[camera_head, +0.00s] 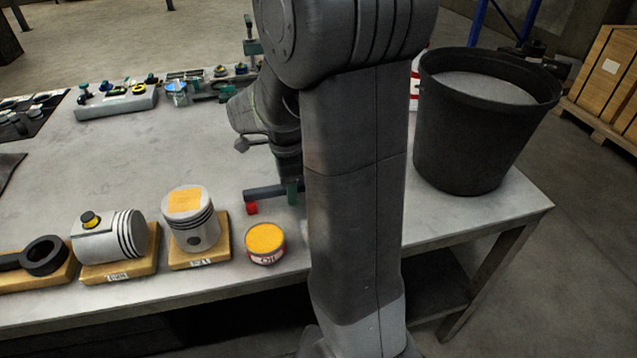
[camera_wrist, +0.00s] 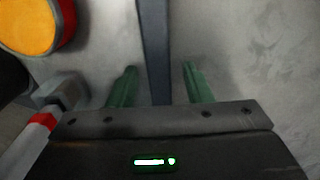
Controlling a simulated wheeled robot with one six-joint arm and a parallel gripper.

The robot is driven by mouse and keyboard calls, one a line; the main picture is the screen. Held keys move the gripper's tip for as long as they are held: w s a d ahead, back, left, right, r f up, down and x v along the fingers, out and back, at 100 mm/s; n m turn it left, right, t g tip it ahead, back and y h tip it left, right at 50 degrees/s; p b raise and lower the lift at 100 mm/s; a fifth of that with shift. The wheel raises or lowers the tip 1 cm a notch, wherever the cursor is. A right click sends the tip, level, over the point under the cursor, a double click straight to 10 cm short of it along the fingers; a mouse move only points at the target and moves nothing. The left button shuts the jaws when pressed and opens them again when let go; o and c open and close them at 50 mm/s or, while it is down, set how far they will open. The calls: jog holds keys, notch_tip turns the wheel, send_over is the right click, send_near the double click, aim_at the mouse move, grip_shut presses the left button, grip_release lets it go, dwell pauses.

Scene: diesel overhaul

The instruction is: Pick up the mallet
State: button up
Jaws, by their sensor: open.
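A straight dark bar, which looks like the mallet's handle (camera_head: 265,192), lies near the table's front edge. A small red block (camera_head: 251,208) sits by its left end; I cannot tell if it is part of the mallet. My gripper (camera_wrist: 155,85) is open. In the wrist view, its green fingers stand on either side of the dark handle (camera_wrist: 155,45), with a gap on both sides. In the head view, my arm hides the right end of the bar and most of the gripper.
An oil tin (camera_head: 265,240) with a yellow top stands close by, in front of the bar. Pistons on wooden blocks (camera_head: 190,222) stand to its left. A big black bucket (camera_head: 475,130) stands at the right. A grey block with a red-and-white part (camera_wrist: 60,92) shows left of my fingers.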

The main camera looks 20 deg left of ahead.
jog(key=shift+f, duration=0.8)
grip_shut()
dwell(0.8)
